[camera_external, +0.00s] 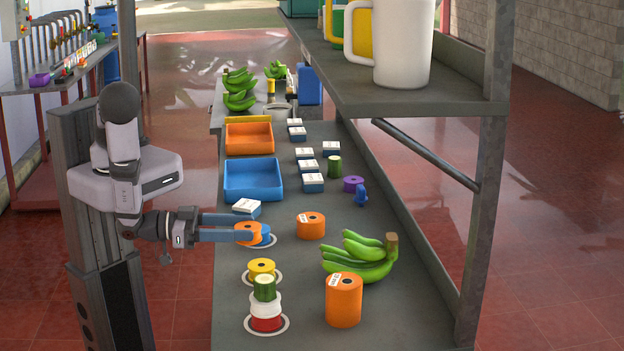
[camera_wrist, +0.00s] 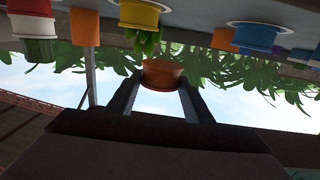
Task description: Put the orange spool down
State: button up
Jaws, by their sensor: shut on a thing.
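The orange spool (camera_external: 247,234) is between the fingertips of my gripper (camera_external: 240,227), which is shut on it. In the wrist view the orange spool (camera_wrist: 162,74) sits between the two fingers. In the external view the held spool overlaps a blue spool (camera_external: 266,234) on a white ring (camera_external: 272,242); I cannot tell from this view whether they touch. In the wrist view the blue spool (camera_wrist: 256,36) appears well apart from the held one, at upper right.
A yellow spool (camera_external: 262,266) stands on another ring, near a stack of red (camera_external: 266,324), white and green pieces. A labelled orange roll (camera_external: 311,227), a taller one (camera_external: 344,302) and bananas (camera_external: 365,268) stand right. Blue (camera_external: 252,192) and orange trays lie behind. A shelf (camera_external: 420,105) overhangs right.

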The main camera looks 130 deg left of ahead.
jog(key=s+a+r+n+g+y, duration=0.2)
jog(key=s+a+g, duration=0.1)
jog(key=a, duration=0.2)
jog(key=s+a+r+n+g+y, duration=0.2)
jog(key=s+a+r+n+g, duration=0.1)
jog(key=a, duration=0.3)
jog(key=shift+s+r+y, duration=0.3)
jog(key=shift+s+r, duration=0.05)
jog(key=shift+s, duration=0.2)
jog(key=shift+f+b, duration=0.4)
jog(key=shift+f, duration=1.6)
jog(key=shift+f+p, duration=0.55)
jog(key=shift+f, duration=2.25)
